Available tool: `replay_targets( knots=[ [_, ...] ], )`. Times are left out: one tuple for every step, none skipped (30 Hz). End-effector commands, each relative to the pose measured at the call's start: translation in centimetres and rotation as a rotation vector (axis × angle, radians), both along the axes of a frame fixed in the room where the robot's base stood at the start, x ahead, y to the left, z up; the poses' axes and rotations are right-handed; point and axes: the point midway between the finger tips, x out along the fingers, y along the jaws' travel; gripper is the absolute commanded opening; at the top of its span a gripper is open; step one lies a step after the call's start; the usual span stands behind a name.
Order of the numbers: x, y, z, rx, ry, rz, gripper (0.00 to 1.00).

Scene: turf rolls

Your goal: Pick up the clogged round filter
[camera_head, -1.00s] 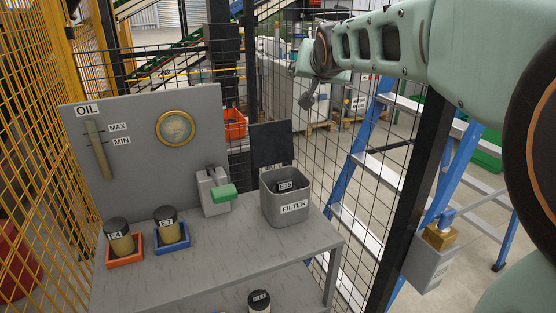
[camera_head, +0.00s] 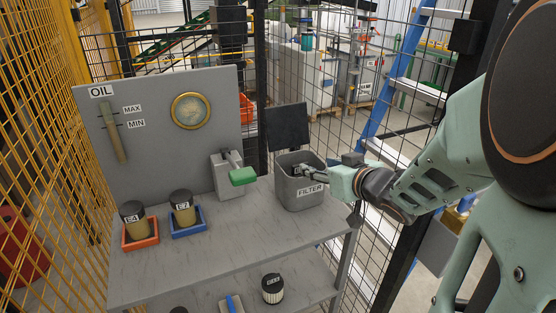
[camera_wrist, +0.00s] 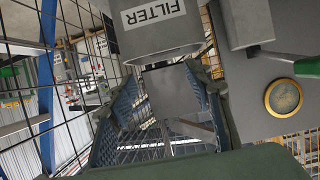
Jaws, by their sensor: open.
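Two round canisters with dark caps stand on the bench: one marked E4 (camera_head: 133,217) in an orange tray (camera_head: 141,242) and one marked E7 (camera_head: 182,209) in a blue tray (camera_head: 188,230). Another capped filter with pale pleated sides (camera_head: 273,291) stands on the lower shelf. A grey bin labelled FILTER (camera_head: 300,196) stands at the bench's right; it also shows in the wrist view (camera_wrist: 160,38). My gripper (camera_head: 303,171) is at the bin's rim, from the right. Its fingers (camera_wrist: 157,82) are apart and hold nothing visible. The bin's inside is mostly hidden. I cannot tell which filter is clogged.
A grey dispenser with a green lever (camera_head: 242,176) stands left of the bin. A backboard with an OIL gauge and a round dial (camera_head: 191,111) rises behind. Wire fencing closes the back and right. Bare bench top (camera_head: 215,250) lies in front of the trays.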

Motion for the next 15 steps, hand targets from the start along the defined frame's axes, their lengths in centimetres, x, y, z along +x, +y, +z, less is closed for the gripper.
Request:
replay_targets(
  knots=[
    [-0.5,0.1,-0.4,0.007,0.005,0.009,0.46],
    [-0.6,0.3,-0.6,0.009,0.006,0.015,0.46],
    [-0.6,0.4,-0.8,0.012,0.008,0.020,0.46],
    [-0.5,0.6,-1.0,0.013,0.008,0.022,0.46],
    [-0.2,0.7,-1.2,0.014,0.010,0.024,0.46],
    [0.3,0.9,-1.5,0.015,0.009,0.024,0.46],
    [0.7,1.1,-1.7,0.014,0.009,0.026,0.46],
    [1.2,1.2,-1.9,0.014,0.010,0.026,0.46],
    [1.8,1.4,-2.2,0.013,0.010,0.025,0.46],
    [2.2,1.5,-2.3,0.013,0.010,0.025,0.46],
    [2.6,1.6,-2.5,0.013,0.010,0.024,0.46],
    [3.0,1.7,-2.6,0.013,0.008,0.023,0.46],
    [3.3,1.8,-2.7,0.013,0.008,0.023,0.46],
    [3.5,1.9,-2.7,0.013,0.008,0.023,0.46],
    [3.7,1.9,-2.8,0.013,0.008,0.022,0.46]
  ],
)
